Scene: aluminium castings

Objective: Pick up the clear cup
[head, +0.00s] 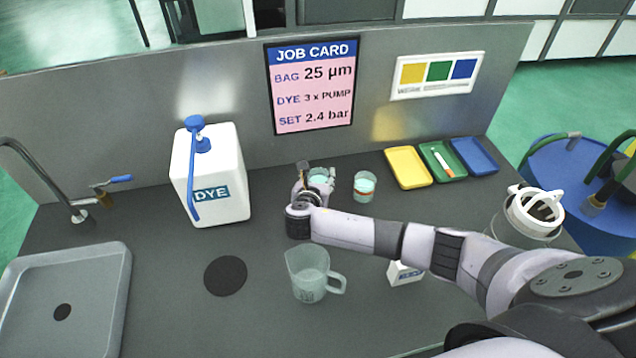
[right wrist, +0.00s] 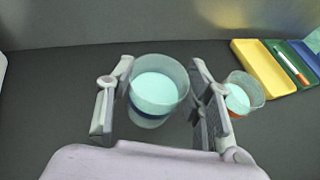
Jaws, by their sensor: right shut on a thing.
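A small clear cup with pale turquoise contents and a dark blue band (right wrist: 155,95) is between the fingers of my right gripper (right wrist: 160,88), which is shut on it. In the head view this cup (head: 321,176) is partly hidden by the gripper (head: 314,184) near the back panel. I cannot tell whether it touches the counter. A second clear cup, with similar contents and an orange band (head: 364,186), stands just to its right; it also shows in the right wrist view (right wrist: 240,95), beside the right finger. My left gripper is not in view.
A clear jug (head: 308,275) and a small white box (head: 404,273) stand nearer the front. A white DYE container (head: 212,178) is at left, with a black disc (head: 225,276) in front. Yellow (head: 408,167), green (head: 442,161) and blue (head: 474,155) trays lie at right.

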